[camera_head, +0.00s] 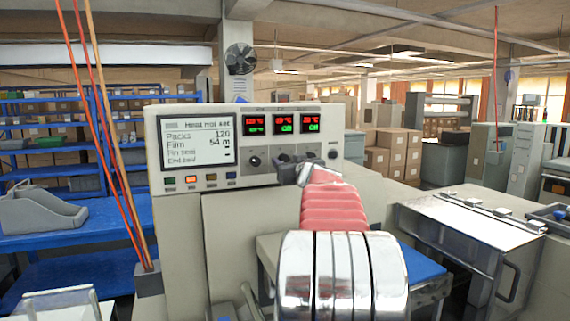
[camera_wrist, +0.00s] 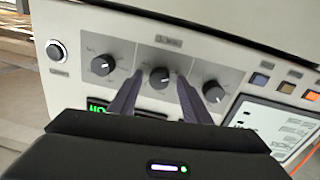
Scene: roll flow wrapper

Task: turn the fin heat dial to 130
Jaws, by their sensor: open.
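A row of three black dials sits on the machine's control panel (camera_head: 155,120). In the wrist view, which is roughly upside down, they are a left dial (camera_wrist: 103,65), a middle dial (camera_wrist: 159,78) and a right dial (camera_wrist: 214,92). Their labels are too small to read, so I cannot tell which is fin heat. My gripper (camera_wrist: 161,82) is open, with one finger on each side of the middle dial; I cannot tell if they touch it. In the head view my gripper (camera_head: 304,173) is at the panel and partly hides the dial row.
Three red and green displays (camera_head: 283,122) sit above the dials, digits unclear. A screen (camera_head: 195,142) shows Packs 120 and Film 54 m. Several coloured buttons (camera_head: 191,180) sit below it. A round button (camera_wrist: 56,51) is beside the dials.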

